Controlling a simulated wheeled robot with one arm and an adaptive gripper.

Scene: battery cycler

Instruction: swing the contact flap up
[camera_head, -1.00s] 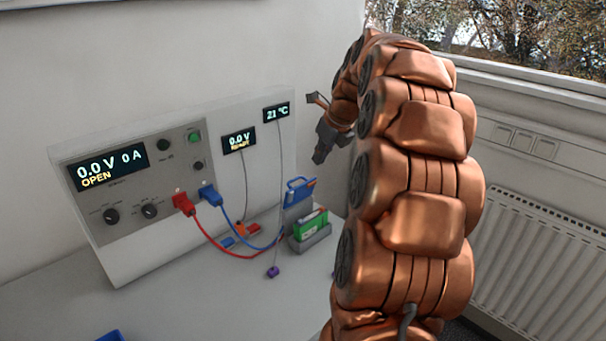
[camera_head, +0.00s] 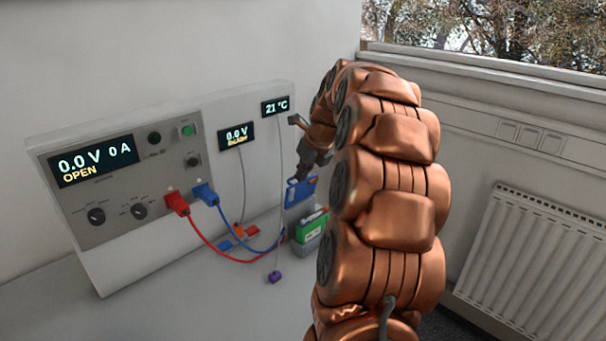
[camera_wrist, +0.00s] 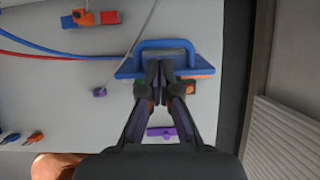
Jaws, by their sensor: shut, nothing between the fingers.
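The blue contact flap (camera_head: 301,191) with its loop handle stands up at the back of the grey battery holder (camera_head: 306,246). A green battery (camera_head: 311,227) sits in the holder. In the wrist view the flap (camera_wrist: 128,69) lies across the top middle, its handle on the far side. My gripper (camera_head: 301,177) is shut and empty, pointing down at the flap's top edge in the head view. In the wrist view my gripper's fingertips (camera_wrist: 159,68) overlap the flap just short of the handle and hide part of it. I cannot tell if they touch it.
The cycler panel (camera_head: 160,180) stands left of the holder. Red (camera_head: 205,238) and blue (camera_head: 240,228) cables run from it towards the holder. A thin probe wire ends at a purple clip (camera_head: 275,277) on the table. The table front (camera_head: 190,300) is clear. A radiator (camera_head: 525,255) is at right.

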